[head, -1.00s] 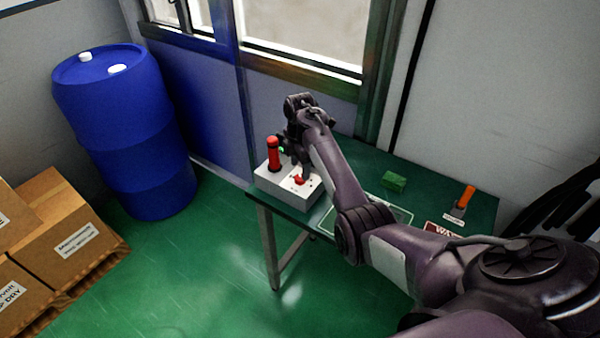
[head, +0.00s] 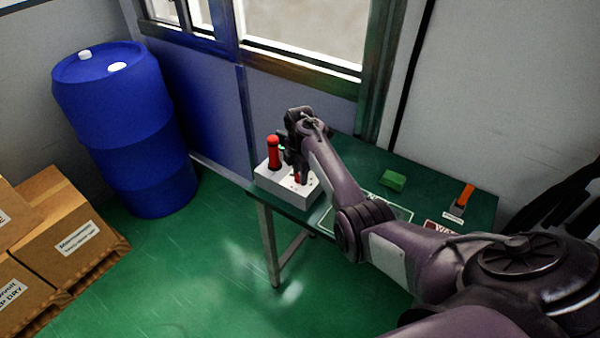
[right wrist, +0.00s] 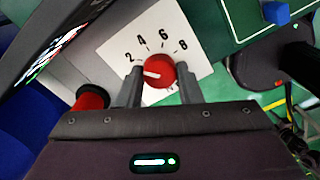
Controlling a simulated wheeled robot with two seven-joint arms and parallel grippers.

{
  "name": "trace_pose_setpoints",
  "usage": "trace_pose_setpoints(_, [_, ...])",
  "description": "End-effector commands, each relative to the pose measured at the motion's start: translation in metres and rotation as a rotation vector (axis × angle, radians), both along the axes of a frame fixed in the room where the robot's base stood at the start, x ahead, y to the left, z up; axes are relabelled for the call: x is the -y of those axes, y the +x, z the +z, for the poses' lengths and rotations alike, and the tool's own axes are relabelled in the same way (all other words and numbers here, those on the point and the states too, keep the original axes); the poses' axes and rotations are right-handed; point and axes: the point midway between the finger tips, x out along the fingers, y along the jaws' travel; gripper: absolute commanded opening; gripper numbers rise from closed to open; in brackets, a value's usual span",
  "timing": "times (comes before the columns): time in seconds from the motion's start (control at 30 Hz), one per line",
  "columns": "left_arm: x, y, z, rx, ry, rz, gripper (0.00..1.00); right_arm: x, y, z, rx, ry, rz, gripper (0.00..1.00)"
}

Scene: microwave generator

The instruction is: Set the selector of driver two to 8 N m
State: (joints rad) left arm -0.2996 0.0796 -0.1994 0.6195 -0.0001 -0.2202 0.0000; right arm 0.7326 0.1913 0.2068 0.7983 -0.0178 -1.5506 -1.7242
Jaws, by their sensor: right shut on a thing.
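The selector is a round red knob (right wrist: 160,70) on a white dial plate (right wrist: 110,30) marked 2, 4, 6 and 8. Its white pointer mark faces left in the right wrist view, close to the 2 side and away from the 8. My right gripper (right wrist: 159,82) has one finger on each side of the knob and is shut on it. In the head view, the right gripper (head: 297,178) reaches down to the pale box (head: 285,196) and largely hides the knob. My left gripper is not in view.
A red upright handle (head: 273,153) stands on the box left of the gripper. A green block (head: 393,180) and an orange-handled item (head: 464,197) lie farther right on the green table (head: 365,160). A blue drum (head: 125,130) and cartons (head: 60,230) stand at left.

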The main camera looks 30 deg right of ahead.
Motion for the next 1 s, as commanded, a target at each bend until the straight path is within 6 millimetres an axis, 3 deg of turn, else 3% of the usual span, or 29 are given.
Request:
trace_pose_setpoints(0.47, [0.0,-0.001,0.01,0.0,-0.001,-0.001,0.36,0.0,0.0,0.002,-0.001,0.002,-0.152,0.09])
trace_pose_setpoints(1.0, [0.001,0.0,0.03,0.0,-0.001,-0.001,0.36,0.0,0.001,0.002,-0.001,0.001,-0.651,0.09])
